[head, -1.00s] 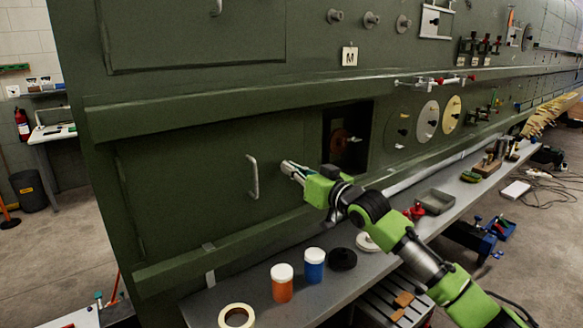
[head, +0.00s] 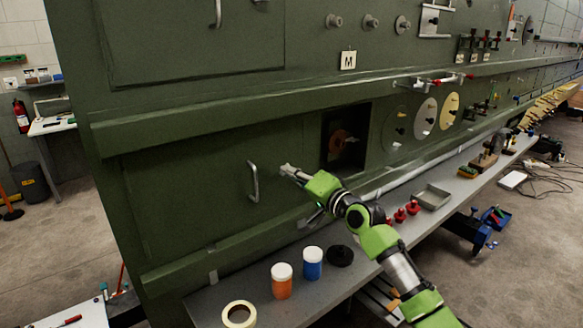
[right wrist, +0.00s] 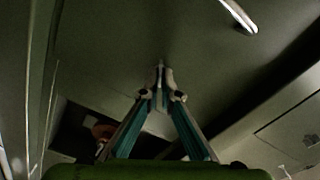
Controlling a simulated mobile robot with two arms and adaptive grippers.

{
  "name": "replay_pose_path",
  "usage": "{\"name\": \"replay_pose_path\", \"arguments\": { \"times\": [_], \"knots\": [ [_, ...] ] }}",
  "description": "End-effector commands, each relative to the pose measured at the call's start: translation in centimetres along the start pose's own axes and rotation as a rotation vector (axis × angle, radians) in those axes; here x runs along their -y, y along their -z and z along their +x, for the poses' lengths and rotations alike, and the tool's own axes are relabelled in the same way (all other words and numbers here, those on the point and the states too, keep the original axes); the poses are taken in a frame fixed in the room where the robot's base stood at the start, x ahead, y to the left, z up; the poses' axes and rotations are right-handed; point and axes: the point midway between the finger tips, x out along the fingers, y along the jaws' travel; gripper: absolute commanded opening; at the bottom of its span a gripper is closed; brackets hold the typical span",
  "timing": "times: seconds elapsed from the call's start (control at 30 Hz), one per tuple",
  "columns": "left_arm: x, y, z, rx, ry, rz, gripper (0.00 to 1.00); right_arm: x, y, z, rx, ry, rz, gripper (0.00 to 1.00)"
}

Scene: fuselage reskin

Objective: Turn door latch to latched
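The green door (head: 190,195) in the fuselage side is flush in its frame, with a grey bar handle (head: 253,182) near its right edge. The handle's end also shows at the top of the right wrist view (right wrist: 240,14). My right gripper (head: 285,170) is at the door surface, just right of the handle and left of the dark opening. In the right wrist view its fingertips (right wrist: 160,72) are together, close to the panel. A door latch cannot be made out; the fingertips may hide it, and I cannot tell whether anything thin is between them. My left gripper is not in view.
A dark square opening (head: 346,138) with a reddish round part is right of the gripper. A grey bench (head: 235,292) below carries a tape roll (head: 239,314), an orange jar (head: 282,281), a blue jar (head: 312,264) and a grey tray (head: 432,197). A ledge (head: 200,126) runs above the door.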

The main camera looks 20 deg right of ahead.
Motion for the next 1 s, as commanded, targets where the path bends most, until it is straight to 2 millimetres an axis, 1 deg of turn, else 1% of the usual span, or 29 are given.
{"name": "replay_pose_path", "arguments": {
  "times": [0.03,0.1,0.3,0.5,0.7,1.0],
  "knots": [
    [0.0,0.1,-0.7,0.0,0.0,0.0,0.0,0.2,0.0,0.0,0.002,-0.002,0.05,0.0],
    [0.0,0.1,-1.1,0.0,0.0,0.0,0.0,0.1,0.0,0.0,0.002,-0.003,0.114,0.0],
    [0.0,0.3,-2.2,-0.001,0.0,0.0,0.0,0.1,0.0,0.0,0.001,-0.002,0.281,0.0],
    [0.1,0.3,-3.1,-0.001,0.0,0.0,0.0,-0.1,0.0,0.0,0.001,-0.003,0.411,0.0],
    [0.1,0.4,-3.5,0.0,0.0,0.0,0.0,-0.2,-0.1,0.0,0.002,-0.002,0.492,0.0],
    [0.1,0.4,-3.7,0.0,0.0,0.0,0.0,-0.2,-0.1,0.0,0.001,-0.002,0.535,0.0]
  ]
}}
